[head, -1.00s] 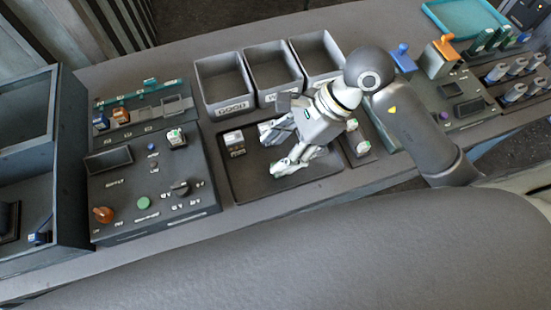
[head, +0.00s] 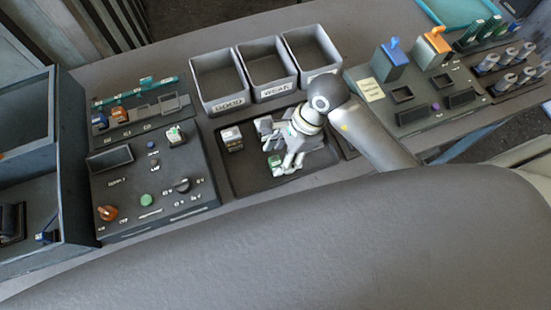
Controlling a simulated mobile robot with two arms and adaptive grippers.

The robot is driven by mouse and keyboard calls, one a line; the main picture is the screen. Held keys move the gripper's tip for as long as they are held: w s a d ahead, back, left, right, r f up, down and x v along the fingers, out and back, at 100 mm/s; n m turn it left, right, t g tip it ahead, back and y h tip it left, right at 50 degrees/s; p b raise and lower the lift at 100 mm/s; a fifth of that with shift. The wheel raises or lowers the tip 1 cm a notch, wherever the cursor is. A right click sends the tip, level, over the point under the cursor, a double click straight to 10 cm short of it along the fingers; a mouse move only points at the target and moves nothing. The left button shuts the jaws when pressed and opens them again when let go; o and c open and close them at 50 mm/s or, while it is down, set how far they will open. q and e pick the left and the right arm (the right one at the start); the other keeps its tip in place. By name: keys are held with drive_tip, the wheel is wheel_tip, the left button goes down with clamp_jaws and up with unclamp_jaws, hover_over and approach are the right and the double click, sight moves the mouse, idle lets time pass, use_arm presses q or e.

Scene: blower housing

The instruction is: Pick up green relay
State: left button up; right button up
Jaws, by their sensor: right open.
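My right gripper (head: 272,147) reaches down over the dark tray, its fingers spread and pointing left. A small green patch (head: 276,160) shows at its lower finger; it may be a green relay in the tray, and I cannot tell whether the finger touches it. A dark relay with a light top (head: 231,138) stands in the tray, left of the fingers. A white-and-green relay (head: 175,135) sits on the test panel at left. A green piece (head: 147,83) stands in the rack behind that panel. My left gripper is not in view.
Three bins stand behind the tray: GOOD (head: 230,102), WEAK (head: 273,89) and a third (head: 333,68). The test panel (head: 130,180) has knobs and buttons. At right, a panel (head: 410,127) carries a blue switch (head: 390,62) and an orange one (head: 432,48).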

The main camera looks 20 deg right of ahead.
drive_tip(key=shift+x, duration=1.1)
drive_tip(key=c, duration=0.9)
